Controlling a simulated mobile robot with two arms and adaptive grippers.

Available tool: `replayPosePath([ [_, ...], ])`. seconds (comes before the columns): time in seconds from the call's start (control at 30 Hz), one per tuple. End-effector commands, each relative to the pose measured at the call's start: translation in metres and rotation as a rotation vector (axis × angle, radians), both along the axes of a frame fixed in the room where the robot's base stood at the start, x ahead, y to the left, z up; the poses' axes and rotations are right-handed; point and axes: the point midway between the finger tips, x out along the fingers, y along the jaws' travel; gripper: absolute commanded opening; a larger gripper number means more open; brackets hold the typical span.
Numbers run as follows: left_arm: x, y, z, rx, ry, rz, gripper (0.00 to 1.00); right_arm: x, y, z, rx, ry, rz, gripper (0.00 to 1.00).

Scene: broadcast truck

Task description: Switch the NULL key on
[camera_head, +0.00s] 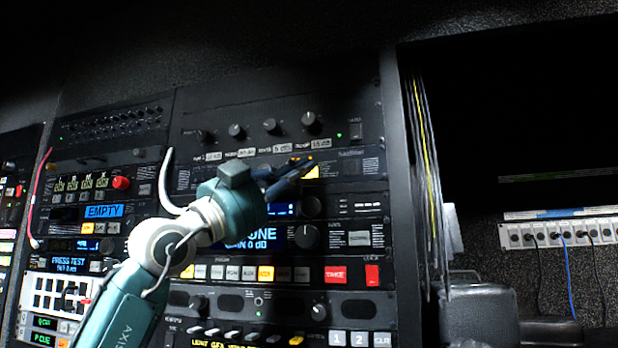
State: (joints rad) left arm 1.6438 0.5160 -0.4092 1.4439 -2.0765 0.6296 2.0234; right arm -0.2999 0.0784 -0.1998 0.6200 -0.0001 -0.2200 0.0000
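My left gripper (300,170), with dark fingers on a teal arm, reaches up and right in front of the equipment rack. No key that I can read as NULL shows. A row of keys (283,274) with white and yellow caps and a red TAKE key (335,275) lies below the gripper. My arm and hand hide part of the panels behind them. My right gripper is not in view.
A row of round knobs (270,126) stands out above the gripper. Blue displays (305,236) and more knobs lie below it. Hanging cables (425,170) run along the rack's right edge. A black chair (480,312) stands at the lower right.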

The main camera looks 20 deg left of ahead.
Motion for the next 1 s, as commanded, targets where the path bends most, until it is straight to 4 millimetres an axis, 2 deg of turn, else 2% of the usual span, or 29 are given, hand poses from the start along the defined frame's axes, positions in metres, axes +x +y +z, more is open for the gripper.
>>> replayPosePath([
  [0.07, -0.003, 0.000, -0.003, 0.000, -0.001, -0.001, 0.00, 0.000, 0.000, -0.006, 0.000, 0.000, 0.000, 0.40],
  [0.47, -0.007, 0.000, -0.002, 0.001, -0.001, 0.000, 0.00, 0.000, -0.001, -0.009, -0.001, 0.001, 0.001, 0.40],
  [0.7, -0.031, 0.001, -0.004, 0.000, -0.005, -0.001, 0.00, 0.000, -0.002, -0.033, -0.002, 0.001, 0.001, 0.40],
  [1.0, -0.054, 0.001, -0.002, 0.000, -0.002, 0.000, 0.00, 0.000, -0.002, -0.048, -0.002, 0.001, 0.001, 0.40],
])
